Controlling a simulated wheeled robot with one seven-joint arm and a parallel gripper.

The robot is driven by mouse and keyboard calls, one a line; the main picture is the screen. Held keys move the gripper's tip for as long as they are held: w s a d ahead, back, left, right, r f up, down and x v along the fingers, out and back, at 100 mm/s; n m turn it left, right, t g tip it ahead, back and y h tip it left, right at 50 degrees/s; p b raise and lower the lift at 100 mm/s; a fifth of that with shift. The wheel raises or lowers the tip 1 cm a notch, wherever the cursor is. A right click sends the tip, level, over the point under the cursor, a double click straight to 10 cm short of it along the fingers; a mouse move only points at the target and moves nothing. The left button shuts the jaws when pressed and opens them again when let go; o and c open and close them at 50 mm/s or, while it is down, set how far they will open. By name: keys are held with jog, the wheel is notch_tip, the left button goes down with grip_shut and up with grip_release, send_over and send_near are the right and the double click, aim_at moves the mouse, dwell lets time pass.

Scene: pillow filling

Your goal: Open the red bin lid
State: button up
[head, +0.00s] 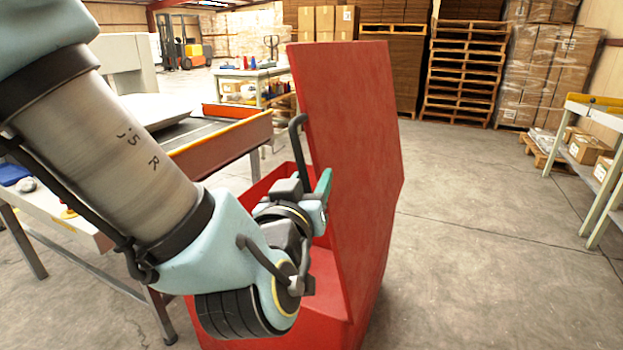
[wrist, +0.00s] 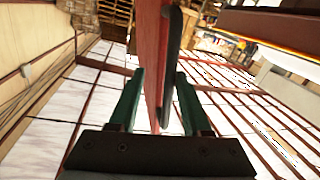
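The red bin (head: 262,190) stands on the floor in the middle of the head view. Its red lid (head: 355,150) is raised and stands nearly upright on the right side of the bin. A black bar handle (head: 299,150) is on the lid's left face. My gripper (head: 325,190) is beside that face, over the bin's opening. In the wrist view my gripper (wrist: 158,85) has its two teal fingers apart, with the lid's edge (wrist: 151,60) and the black handle (wrist: 171,60) showing between them. I cannot tell whether either finger touches them. My arm hides part of the bin.
A table with a conveyor (head: 215,137) stands close on the left of the bin. Pallets (head: 465,75) and wrapped boxes (head: 555,70) stand at the back. A shelf table (head: 600,115) is at the far right. The floor (head: 480,250) right of the lid is clear.

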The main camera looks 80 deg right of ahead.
jog(key=w+a+b, duration=0.1)
jog(key=a, duration=0.8)
jog(key=shift+a+r+b, duration=0.2)
jog(key=shift+a+b, duration=0.1)
jog(key=shift+b, duration=0.05)
